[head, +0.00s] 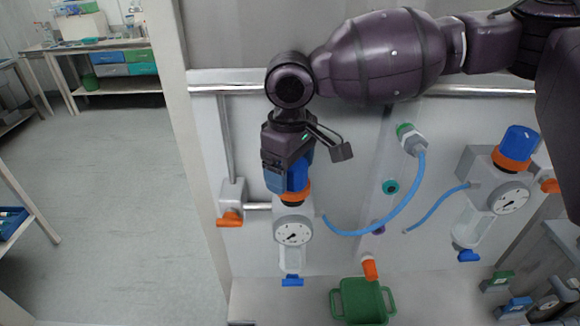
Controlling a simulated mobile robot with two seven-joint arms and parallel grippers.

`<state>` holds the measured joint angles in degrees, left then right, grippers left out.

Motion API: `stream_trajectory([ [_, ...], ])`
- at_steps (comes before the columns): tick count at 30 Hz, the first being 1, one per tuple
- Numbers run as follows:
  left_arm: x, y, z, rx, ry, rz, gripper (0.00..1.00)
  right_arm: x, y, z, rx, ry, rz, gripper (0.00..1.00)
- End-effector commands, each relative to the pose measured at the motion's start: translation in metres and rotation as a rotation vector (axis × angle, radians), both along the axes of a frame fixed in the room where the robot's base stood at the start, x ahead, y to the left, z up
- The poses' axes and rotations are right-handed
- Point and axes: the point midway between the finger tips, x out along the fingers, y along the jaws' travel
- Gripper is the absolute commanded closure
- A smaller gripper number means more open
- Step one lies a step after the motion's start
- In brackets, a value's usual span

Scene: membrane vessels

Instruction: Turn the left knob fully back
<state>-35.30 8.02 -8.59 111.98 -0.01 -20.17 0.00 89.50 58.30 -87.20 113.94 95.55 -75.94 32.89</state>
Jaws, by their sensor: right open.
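The left knob (299,176) is blue and sits above an orange collar (295,192) on the left regulator, which has a white round gauge (292,232). My right gripper (288,172) reaches down from above, right at the left knob. Its jaws are open and partly cover the knob, so I cannot tell whether they touch it. A similar right knob (521,141), blue over an orange collar, stands on the other regulator with its own gauge (509,199). My left gripper is not in view.
A blue hose (391,209) runs from the left regulator to a grey fitting with a green ring (409,136). An orange valve handle (230,219) is at left. A green container (361,301) stands below. Open floor (90,200) lies left; a bench (100,45) stands behind.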

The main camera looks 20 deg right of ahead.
Motion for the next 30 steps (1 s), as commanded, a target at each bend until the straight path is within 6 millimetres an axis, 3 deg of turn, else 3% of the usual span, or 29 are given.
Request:
stream_trajectory([
  [1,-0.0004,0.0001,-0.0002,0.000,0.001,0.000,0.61,0.0000,0.0000,0.0001,0.000,0.000,0.000,0.20],
  [11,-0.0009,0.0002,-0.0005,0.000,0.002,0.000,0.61,0.0001,0.0001,0.0004,0.000,0.000,0.000,0.69],
  [20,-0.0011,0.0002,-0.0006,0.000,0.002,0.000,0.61,-0.0001,0.0004,0.0004,0.001,0.000,0.039,0.69],
  [30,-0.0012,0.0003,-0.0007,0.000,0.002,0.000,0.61,-0.0014,0.0012,-0.0001,0.003,0.001,0.261,0.69],
])
